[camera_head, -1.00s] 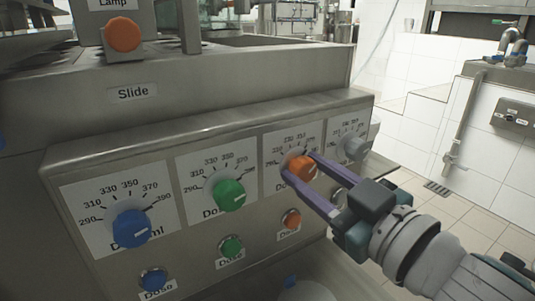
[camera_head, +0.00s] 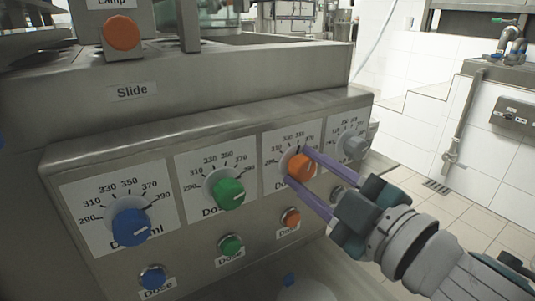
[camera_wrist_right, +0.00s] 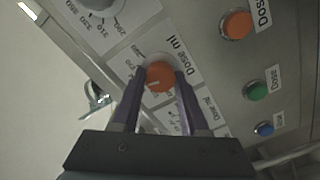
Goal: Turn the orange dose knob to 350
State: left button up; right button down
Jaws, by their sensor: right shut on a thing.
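The orange dose knob (camera_head: 301,167) sits on the front panel, third from the left in the row of knobs, in front of a white number dial (camera_head: 279,147). My right gripper (camera_head: 297,164) has its purple fingers on either side of the knob and is shut on it. In the right wrist view the orange knob (camera_wrist_right: 160,76) sits between the two fingertips (camera_wrist_right: 161,77), with a pale pointer line on its face. The gripper hides part of the dial, so the exact setting cannot be read. My left gripper is not in view.
A blue knob (camera_head: 131,227) and a green knob (camera_head: 229,193) are to the left, and a grey knob (camera_head: 354,146) is close on the right. Blue (camera_head: 153,278), green (camera_head: 231,246) and orange (camera_head: 290,217) dose buttons lie below. Tiled floor is free at the right.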

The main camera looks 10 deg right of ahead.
dwell(0.3)
jog(key=shift+c, duration=2.1)
grip_release()
jog(key=p+v, duration=0.1)
jog(key=v, duration=0.9)
jog(key=shift+p, duration=0.3)
jog(key=shift+r, duration=0.15)
